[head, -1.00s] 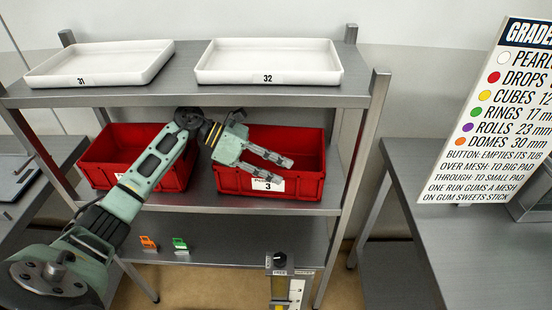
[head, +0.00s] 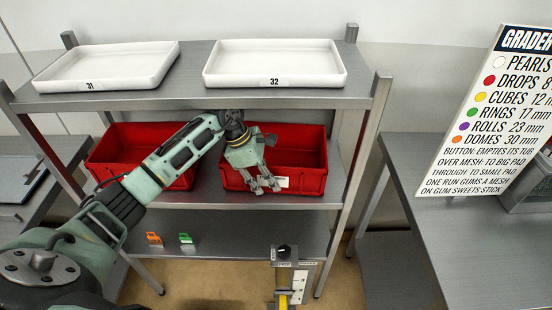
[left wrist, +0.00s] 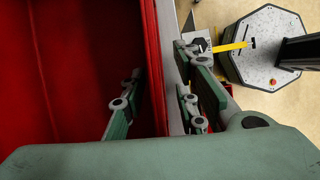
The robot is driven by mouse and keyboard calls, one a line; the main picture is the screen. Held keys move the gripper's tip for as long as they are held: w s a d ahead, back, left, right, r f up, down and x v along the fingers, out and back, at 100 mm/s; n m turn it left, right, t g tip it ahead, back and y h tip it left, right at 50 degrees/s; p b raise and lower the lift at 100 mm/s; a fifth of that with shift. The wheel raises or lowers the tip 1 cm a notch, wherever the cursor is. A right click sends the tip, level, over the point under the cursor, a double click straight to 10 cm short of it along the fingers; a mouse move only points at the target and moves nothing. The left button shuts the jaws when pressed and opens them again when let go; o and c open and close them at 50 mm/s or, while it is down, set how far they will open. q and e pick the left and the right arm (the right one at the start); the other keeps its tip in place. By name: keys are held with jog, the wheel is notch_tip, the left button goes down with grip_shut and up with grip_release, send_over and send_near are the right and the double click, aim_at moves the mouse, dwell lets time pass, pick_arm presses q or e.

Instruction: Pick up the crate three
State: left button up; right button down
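The crate labelled 3 (head: 312,182) is a red, open-topped box on the right of the middle shelf; its inside looks empty where it shows. My left gripper (head: 266,187) is at its front wall, pointing down, and partly covers the label. In the left wrist view, the gripper (left wrist: 158,108) straddles the crate's wall (left wrist: 154,70). One finger is inside the crate, with a gap to the wall, and the other finger parts are outside. The fingers are apart. My right gripper is not in view.
A second red crate (head: 112,172) stands left on the same shelf, behind my left arm. White trays 31 (head: 90,86) and 32 (head: 275,82) lie above. Orange (head: 154,239) and green (head: 186,239) clips are on the lower shelf. A knobbed post (head: 284,254) stands in front.

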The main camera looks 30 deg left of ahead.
aim_at(293, 193)
pick_arm(q)
jog(key=d+p, duration=0.1)
jog(key=w+d, duration=0.1)
jog(key=d, duration=0.1)
jog(key=w+d+p, duration=0.1)
jog(key=d, duration=0.1)
jog(key=shift+d+f+p, duration=0.1)
jog(key=shift+d+p, duration=0.15)
jog(key=shift+p, duration=0.05)
jog(key=shift+w+d+f, duration=0.1)
jog(key=shift+f, duration=0.35)
grip_shut()
